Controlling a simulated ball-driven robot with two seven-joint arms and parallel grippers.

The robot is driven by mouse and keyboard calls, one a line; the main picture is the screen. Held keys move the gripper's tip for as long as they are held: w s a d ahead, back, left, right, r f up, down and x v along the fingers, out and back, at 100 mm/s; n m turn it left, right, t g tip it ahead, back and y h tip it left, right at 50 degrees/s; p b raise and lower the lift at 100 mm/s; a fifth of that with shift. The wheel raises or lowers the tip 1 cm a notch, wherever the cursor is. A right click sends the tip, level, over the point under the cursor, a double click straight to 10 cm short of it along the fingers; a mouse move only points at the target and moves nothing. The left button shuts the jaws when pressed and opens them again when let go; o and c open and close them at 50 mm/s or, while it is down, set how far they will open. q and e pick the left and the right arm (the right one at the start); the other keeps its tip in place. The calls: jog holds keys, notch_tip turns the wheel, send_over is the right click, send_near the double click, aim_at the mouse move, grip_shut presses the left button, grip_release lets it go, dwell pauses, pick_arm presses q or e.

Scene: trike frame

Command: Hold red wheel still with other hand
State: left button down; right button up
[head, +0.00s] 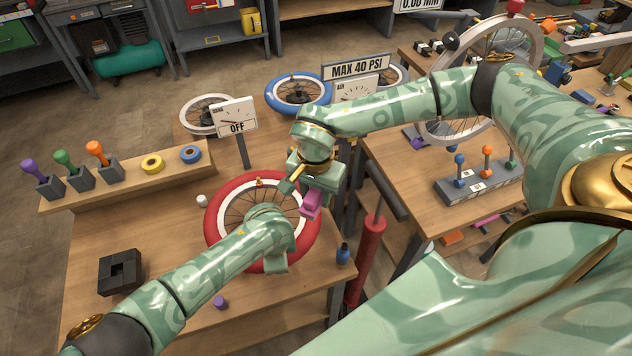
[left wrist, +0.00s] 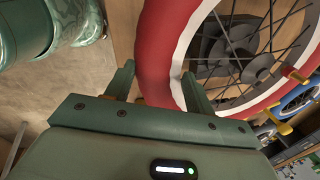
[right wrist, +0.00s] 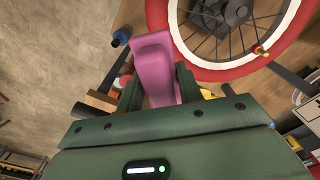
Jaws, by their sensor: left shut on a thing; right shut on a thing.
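The red wheel (head: 212,215), a red tire with a white rim and dark spokes, lies flat on the wooden bench. My left gripper (head: 275,262) is at its near edge. In the left wrist view my left gripper (left wrist: 158,88) has its fingers on both sides of the red tire (left wrist: 160,45), shut on it. My right gripper (head: 312,185) is above the wheel's right side, shut on a pink-purple piece (head: 311,205). In the right wrist view the piece (right wrist: 155,65) sits between the fingers (right wrist: 158,90), beside the red tire. My left forearm hides part of the wheel.
A black block (head: 120,272), a purple cap (head: 220,302) and a blue bottle (head: 343,253) stand around the wheel. An OFF gauge (head: 236,117) and a MAX 40 PSI gauge (head: 356,85) stand behind. A tool rack (head: 130,180) lines the left back. A red pump (head: 370,245) is at right.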

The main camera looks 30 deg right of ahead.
pick_arm(q)
jog(key=shift+a+f, duration=0.3)
jog(key=c, duration=0.6)
grip_release()
jog(key=shift+o, duration=0.7)
jog(key=shift+w+d, duration=0.15)
jog(key=shift+w, duration=0.05)
jog(key=shift+d+r, duration=0.15)
jog(key=shift+s+r, duration=0.15)
jog(key=shift+r, duration=0.4)
jog(key=v, duration=1)
jog(key=shift+r, duration=0.4)
